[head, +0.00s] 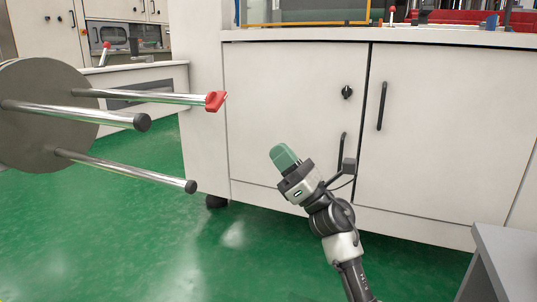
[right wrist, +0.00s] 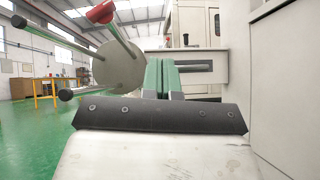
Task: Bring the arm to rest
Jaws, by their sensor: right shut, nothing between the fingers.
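My right gripper (head: 284,157) is in the head view, in front of the white machine cabinet's lower doors. Its green fingers are closed together with nothing between them, and they point up and to the left. The right wrist view also shows the green fingers of this gripper (right wrist: 161,75), side by side and shut. The arm comes up from the bottom of the head view. My left gripper is not in view.
A round grey disc (head: 40,120) with several chrome rods stands at the left; one rod has a red end piece (head: 215,101). The white cabinet (head: 290,75) fills the middle and right. A grey surface (head: 510,255) is at the lower right. Green floor (head: 130,240) is open at lower left.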

